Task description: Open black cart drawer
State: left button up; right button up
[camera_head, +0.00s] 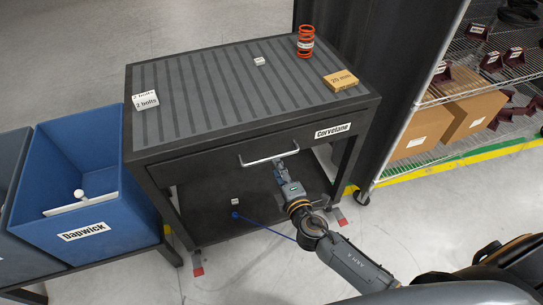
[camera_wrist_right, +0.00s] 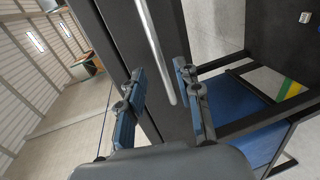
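The black cart (camera_head: 150,78) stands in the middle of the head view with a ribbed top. Its drawer front (camera_head: 215,159) looks flush with the frame, so the drawer appears closed. A silver bar handle (camera_head: 258,160) runs across the drawer front. My right gripper (camera_head: 279,165) is at the right part of the handle. In the right wrist view my right gripper (camera_wrist_right: 160,72) is open, its two fingers apart, with the handle (camera_wrist_right: 152,40) running between them. I cannot tell whether either finger touches the bar. My left gripper is not in view.
On the cart top are a white box (camera_head: 146,103), a small white block (camera_head: 259,61), an orange spring (camera_head: 305,42) and a cardboard box (camera_head: 341,80). A blue bin (camera_head: 70,195) stands at left. A wire shelf (camera_head: 460,100) with cartons is at right.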

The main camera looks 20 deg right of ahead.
aim_at(271, 157)
jog(key=w, duration=0.3)
jog(key=w+f, duration=0.1)
jog(key=w, duration=0.2)
jog(key=shift+w+a+f, duration=0.1)
jog(key=shift+w+f, duration=0.05)
grip_shut()
